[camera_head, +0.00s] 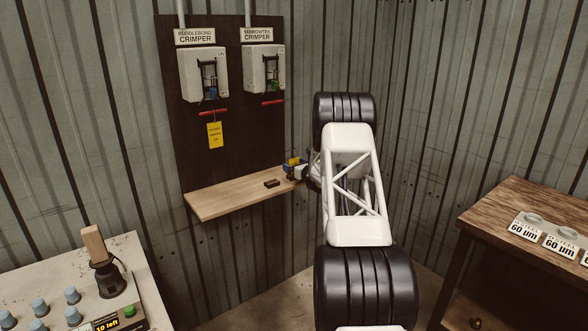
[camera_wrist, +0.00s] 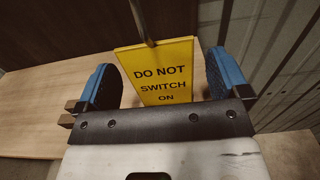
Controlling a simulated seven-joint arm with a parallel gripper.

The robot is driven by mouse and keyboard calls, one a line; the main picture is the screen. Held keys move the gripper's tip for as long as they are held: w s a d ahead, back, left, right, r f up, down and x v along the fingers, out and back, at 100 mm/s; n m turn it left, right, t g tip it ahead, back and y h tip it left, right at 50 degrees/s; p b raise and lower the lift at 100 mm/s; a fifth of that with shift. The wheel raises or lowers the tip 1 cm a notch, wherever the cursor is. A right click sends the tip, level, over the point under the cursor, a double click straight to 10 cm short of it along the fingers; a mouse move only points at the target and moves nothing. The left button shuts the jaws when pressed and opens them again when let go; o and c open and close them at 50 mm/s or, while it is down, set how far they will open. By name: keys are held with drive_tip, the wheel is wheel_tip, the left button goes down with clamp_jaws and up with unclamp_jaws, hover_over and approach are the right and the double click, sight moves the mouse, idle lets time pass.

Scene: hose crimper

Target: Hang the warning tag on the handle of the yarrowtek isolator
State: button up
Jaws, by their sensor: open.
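The yarrowtek isolator (camera_head: 264,69) is the right of two white boxes on a dark backboard, under a sign reading YARROWTEK CRIMPER. It has a black handle with a green part near its bottom. A yellow warning tag (camera_wrist: 163,76) reading DO NOT SWITCH ON stands between my blue fingers in the wrist view. A thin rod or hook rises from its top edge. My gripper (camera_wrist: 157,85) is open, a finger on each side, with gaps showing. In the head view my gripper (camera_head: 297,167) is at the shelf's right end; the tag's lower part is hidden.
The other isolator (camera_head: 203,75) is to the left. A second yellow tag (camera_head: 214,135) hangs below it, near a red bar. A wooden shelf (camera_head: 230,198) carries a small dark block (camera_head: 272,183). A bench (camera_head: 505,210) stands at right and a control panel (camera_head: 85,275) at lower left.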

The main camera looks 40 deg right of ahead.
sight(295, 158)
drive_tip(key=shift+w, duration=1.25)
drive_tip(key=c, duration=1)
drive_tip(key=shift+r, duration=0.1)
drive_tip(key=shift+r, duration=1.4)
drive_tip(key=shift+s+r, duration=0.15)
drive_tip(key=shift+r, duration=0.15)
drive_tip(key=s+a+r, duration=0.1)
drive_tip(key=s+a, duration=0.7)
drive_tip(key=s, duration=0.5)
drive_tip(key=shift+s+r, duration=0.2)
drive_tip(key=shift+s, duration=0.05)
drive_tip(key=shift+a, duration=0.1)
drive_tip(key=shift+a, duration=0.1)
